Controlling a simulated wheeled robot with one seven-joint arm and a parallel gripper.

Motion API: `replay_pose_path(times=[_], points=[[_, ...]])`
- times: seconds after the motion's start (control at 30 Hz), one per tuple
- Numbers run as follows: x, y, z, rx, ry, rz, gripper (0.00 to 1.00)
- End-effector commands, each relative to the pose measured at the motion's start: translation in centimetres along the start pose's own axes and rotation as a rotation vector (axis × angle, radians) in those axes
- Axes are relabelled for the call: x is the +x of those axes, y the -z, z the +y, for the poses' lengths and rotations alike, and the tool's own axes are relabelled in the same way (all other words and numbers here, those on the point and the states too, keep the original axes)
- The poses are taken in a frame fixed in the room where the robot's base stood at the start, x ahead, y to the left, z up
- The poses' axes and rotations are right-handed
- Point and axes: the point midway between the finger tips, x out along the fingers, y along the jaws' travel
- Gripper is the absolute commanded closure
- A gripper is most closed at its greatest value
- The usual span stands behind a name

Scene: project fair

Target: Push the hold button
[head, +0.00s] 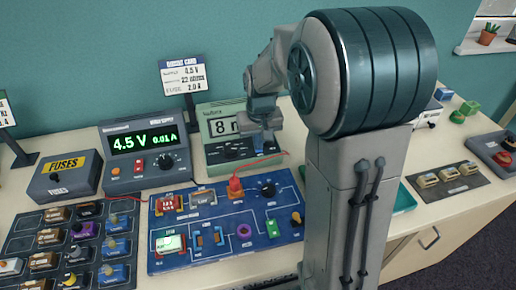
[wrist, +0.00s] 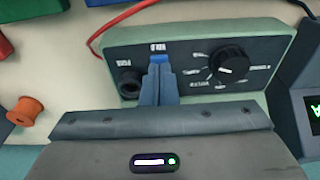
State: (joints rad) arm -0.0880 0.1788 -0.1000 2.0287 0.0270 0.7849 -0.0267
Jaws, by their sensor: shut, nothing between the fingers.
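The pale green meter stands on the table in the head view (head: 215,153), its display partly hidden by my arm. In the wrist view its dark front panel (wrist: 193,52) carries a round dial (wrist: 229,66), a dark socket and a small blue hold button (wrist: 159,58) under a white label. My gripper (wrist: 158,66) is shut and empty, with its fingertips right at the blue button and covering part of it. I cannot tell whether they touch or press it. In the head view my gripper (head: 264,146) is over the meter's front panel.
A grey power supply (head: 117,178) reading 4.5 V stands left of the meter, with a fuse box (head: 62,189) beyond it. A blue circuit board (head: 205,251) lies in front. A red wire (wrist: 125,15) runs close beside the meter. A sign (head: 184,77) stands behind.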

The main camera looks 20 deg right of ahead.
Motion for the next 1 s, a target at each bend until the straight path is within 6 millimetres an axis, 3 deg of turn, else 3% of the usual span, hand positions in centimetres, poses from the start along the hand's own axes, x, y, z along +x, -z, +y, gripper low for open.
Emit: replay_pose_path(times=[0.37, 1.0], points=[[0.0, 0.0, 0.0, 0.000, 0.000, 0.000, 1.00], [-5.0, 0.8, 0.0, 0.000, 0.000, 0.000, 1.00]])
